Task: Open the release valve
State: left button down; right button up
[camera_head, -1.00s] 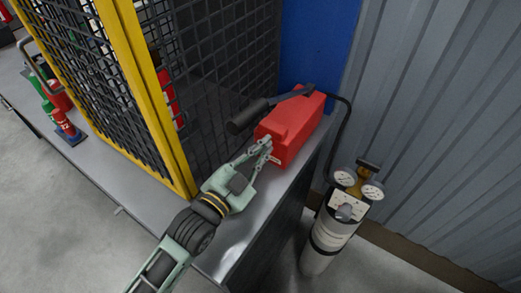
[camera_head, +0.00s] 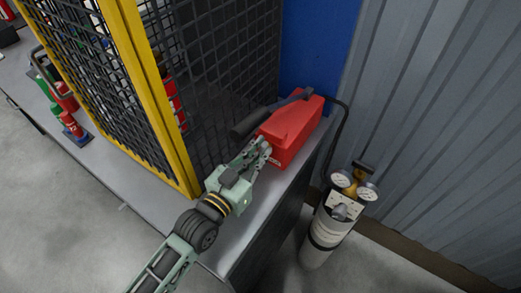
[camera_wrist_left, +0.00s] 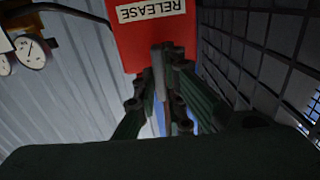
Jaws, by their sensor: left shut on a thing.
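The red pump box (camera_head: 293,130) stands on the grey bench, with a long black-handled lever (camera_head: 258,118) on top. In the left wrist view the red box (camera_wrist_left: 127,42) carries a white RELEASE label (camera_wrist_left: 152,10), upside down in the picture. My left gripper (camera_head: 265,149) is at the near end of the box, below the lever handle. In the left wrist view its fingers (camera_wrist_left: 164,78) close together just below the label, shut on a small grey part that I take for the release valve. My right gripper is not in view.
A yellow-framed mesh cage (camera_head: 153,100) stands close to the left of my gripper. A black hose (camera_head: 345,125) runs behind the box. A gas cylinder with gauges (camera_head: 325,232) stands on the floor at right. Small extinguishers (camera_head: 70,122) sit at far left.

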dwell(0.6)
pick_arm(q)
jog(key=c, duration=1.8)
grip_release()
jog(key=shift+c, duration=0.2)
jog(key=v, duration=1.2)
